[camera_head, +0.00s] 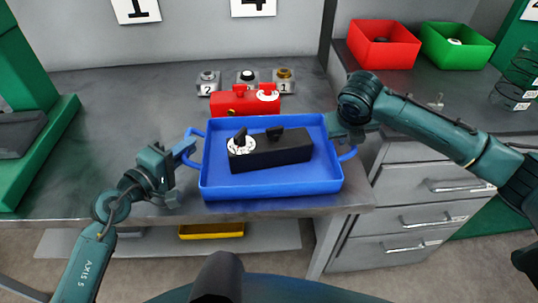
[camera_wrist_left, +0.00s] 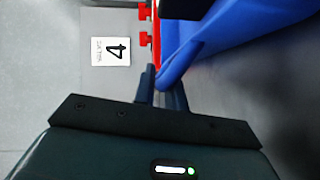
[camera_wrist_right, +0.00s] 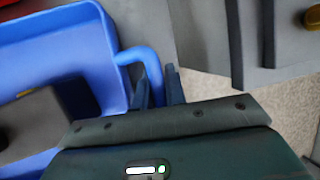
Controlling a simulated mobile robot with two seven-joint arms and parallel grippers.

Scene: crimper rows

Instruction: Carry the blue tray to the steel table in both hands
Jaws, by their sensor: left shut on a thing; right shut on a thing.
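The blue tray (camera_head: 272,188) is level above or on the grey metal-topped table (camera_head: 110,185), near its front edge; I cannot tell whether it touches. A black box with a white dial (camera_head: 285,150) lies in it. My left gripper (camera_head: 187,148) is shut on the tray's left handle, and the blue tray shows beside its fingers in the left wrist view (camera_wrist_left: 230,30). My right gripper (camera_head: 344,136) is shut on the right handle, whose curve runs to the fingers in the right wrist view (camera_wrist_right: 142,55). The fingers partly hide both handles.
A red box with a white dial (camera_head: 232,102) sits just behind the tray, with several numbered knobs (camera_head: 247,80) behind it. A red bin (camera_head: 383,48) and a green bin (camera_head: 455,48) stand on the right counter above drawers (camera_head: 430,190). The table's left part is mostly clear.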

